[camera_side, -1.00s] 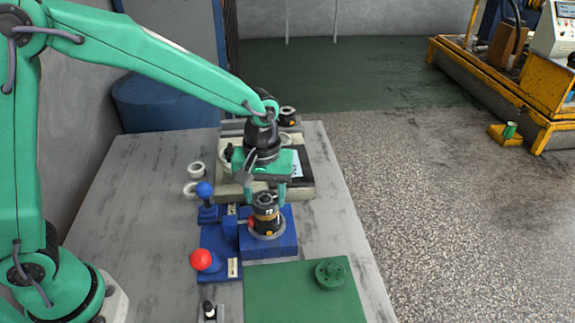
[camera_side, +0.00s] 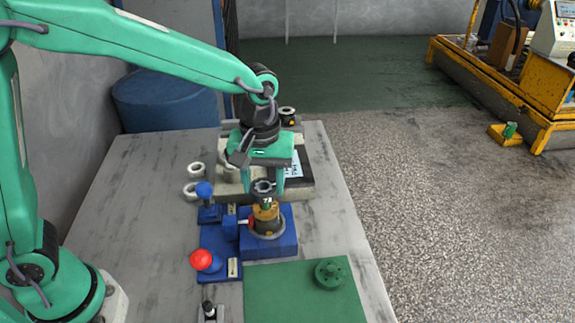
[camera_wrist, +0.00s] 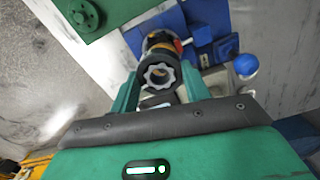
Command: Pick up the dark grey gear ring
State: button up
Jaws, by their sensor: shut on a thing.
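The dark grey gear ring (camera_side: 263,193) is between the two green fingers of my gripper (camera_side: 263,188) in the side view. My gripper is shut on it and holds it above the motor stack (camera_side: 265,216). In the wrist view the ring (camera_wrist: 158,57) shows its toothed opening between the fingertips. The stack has an orange-gold body and stands on the blue fixture block (camera_side: 284,241). The ring looks roughly level. I cannot tell whether a part inside the stack still reaches into it.
A blue-knobbed lever (camera_side: 204,190) and a red-knobbed lever (camera_side: 201,260) stand left of the stack. A green plate (camera_side: 290,300) with a round green part (camera_side: 330,273) lies in front. Pale rings (camera_side: 195,168) lie on the table, whose left side is mostly clear.

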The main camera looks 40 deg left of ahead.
aim_at(264, 181)
jog(key=s+d+r, duration=0.6)
jog(key=s, duration=0.2)
jog(key=shift+d, duration=0.2)
jog(key=shift+r, duration=0.3)
dwell(0.4)
jog(key=shift+r, duration=0.35)
jog(key=shift+r, duration=0.2)
jog(key=shift+w+a, duration=0.1)
jog(key=w+a+f+m, duration=0.1)
jog(key=w+a+m, duration=0.1)
jog(key=w, duration=0.1)
jog(key=w+a+f+m, duration=0.2)
jog(key=w, duration=0.1)
jog(key=w+a+f+m, duration=0.2)
jog(key=w+a+m, duration=0.1)
dwell(0.7)
jog(key=shift+f, duration=0.25)
jog(key=shift+f, duration=1.55)
